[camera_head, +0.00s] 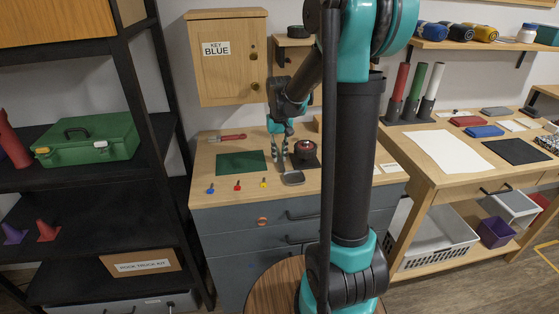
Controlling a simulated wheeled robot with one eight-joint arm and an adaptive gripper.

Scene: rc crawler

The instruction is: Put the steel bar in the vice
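My gripper (281,163) points down over the middle of the wooden workbench top, between a green mat and a dark round item. Its fingers are small in the view, and I cannot tell how far apart they are or whether they hold anything. I cannot make out the steel bar. I cannot clearly identify the vice. The dark item with a red and light top (301,148) stands just right of my gripper, partly hidden by it. A small grey dish-like item (293,178) lies near the bench's front edge.
The green mat (240,163), a red-handled tool (232,137) and blue, red and yellow key-like pieces lie on the bench. A wooden cabinet (230,60) marked KEY BLUE hangs behind. A black shelf with a green toolbox (87,141) stands left, another table (470,155) right.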

